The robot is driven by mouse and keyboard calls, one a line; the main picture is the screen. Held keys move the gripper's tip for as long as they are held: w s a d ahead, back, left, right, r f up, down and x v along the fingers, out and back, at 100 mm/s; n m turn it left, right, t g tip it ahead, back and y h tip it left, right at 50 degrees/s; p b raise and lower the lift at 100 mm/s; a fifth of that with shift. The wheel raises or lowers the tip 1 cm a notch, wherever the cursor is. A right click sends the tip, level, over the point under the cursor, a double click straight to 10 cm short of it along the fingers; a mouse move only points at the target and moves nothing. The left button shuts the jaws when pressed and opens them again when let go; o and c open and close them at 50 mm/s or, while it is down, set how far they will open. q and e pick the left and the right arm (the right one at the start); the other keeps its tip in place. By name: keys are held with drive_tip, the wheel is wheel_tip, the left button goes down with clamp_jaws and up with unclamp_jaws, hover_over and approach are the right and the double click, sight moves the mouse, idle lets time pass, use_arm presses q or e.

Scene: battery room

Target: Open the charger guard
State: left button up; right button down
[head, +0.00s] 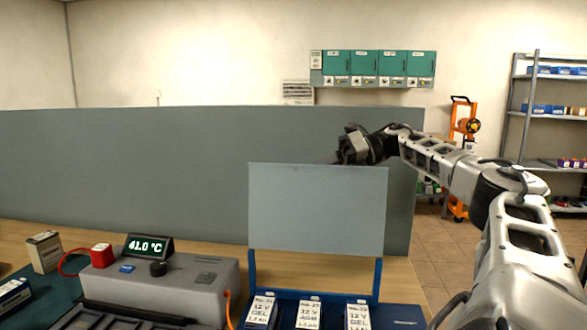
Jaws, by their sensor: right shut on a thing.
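The charger guard (318,212) is a pale grey, flat panel in the middle of the head view. It stands about upright above a blue frame (252,270) with a post at each side. Several white-labelled 12 V batteries (309,312) stand in a row below it. My right gripper (331,159) is at the guard's top edge, right of its middle, and is shut on the guard. The fingertips are small and partly hidden, so the exact grip is hard to see. My left gripper is not in view.
A grey device (200,288) with a 41.0 °C display (148,247) stands left of the frame, with a red connector (102,255). A wide grey partition (120,165) rises behind the bench. A small box (44,252) stands at left. Shelves (550,105) are at far right.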

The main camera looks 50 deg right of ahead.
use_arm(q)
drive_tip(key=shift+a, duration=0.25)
use_arm(e)
drive_tip(key=shift+w+d+f, duration=0.15)
drive_tip(key=shift+d+f, duration=0.05)
drive_tip(key=shift+d, duration=0.15)
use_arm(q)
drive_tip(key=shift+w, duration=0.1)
use_arm(e)
drive_tip(key=c, duration=1.8)
unclamp_jaws()
drive_tip(key=shift+o, duration=0.2)
drive_tip(key=shift+r, duration=0.1)
